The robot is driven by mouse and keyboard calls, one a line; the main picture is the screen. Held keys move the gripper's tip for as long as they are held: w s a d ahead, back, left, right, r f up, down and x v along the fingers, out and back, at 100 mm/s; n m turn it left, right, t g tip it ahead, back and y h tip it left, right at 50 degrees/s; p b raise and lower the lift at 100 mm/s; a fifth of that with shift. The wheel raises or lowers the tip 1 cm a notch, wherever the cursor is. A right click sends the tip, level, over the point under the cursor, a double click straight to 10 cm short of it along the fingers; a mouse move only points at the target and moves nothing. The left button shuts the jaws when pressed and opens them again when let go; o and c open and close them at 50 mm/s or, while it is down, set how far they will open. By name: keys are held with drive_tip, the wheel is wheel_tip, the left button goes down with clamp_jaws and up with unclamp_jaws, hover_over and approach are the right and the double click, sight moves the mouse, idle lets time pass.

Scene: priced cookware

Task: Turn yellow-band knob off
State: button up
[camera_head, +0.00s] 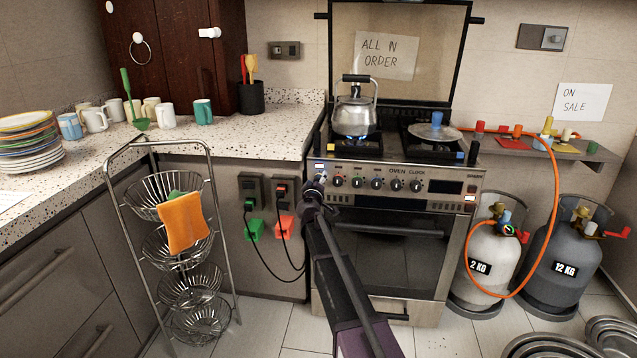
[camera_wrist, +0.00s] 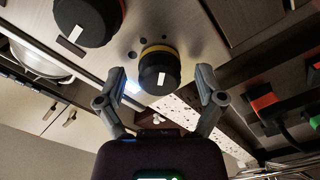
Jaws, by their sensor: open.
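The yellow-band knob (camera_wrist: 159,72) is a black knob with a yellow ring at its base and a white mark on its face, on the stove's metal front panel. In the wrist view it sits between my open fingers, near their tips, with gaps visible on both sides. My gripper (camera_head: 315,190) is at the left end of the stove's knob row in the head view, where it hides the yellow-band knob. A neighbouring black knob with an orange-brown band (camera_wrist: 88,20) is at the wrist view's upper left, outside my fingers.
More knobs (camera_head: 377,184) continue rightward. A wire basket rack (camera_head: 180,240) stands left, gas cylinders (camera_head: 492,265) right. Floor pans (camera_head: 545,347) lie at lower right.

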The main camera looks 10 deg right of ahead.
drive_tip(key=c, duration=1.1)
drive_tip(key=shift+c, duration=0.2)
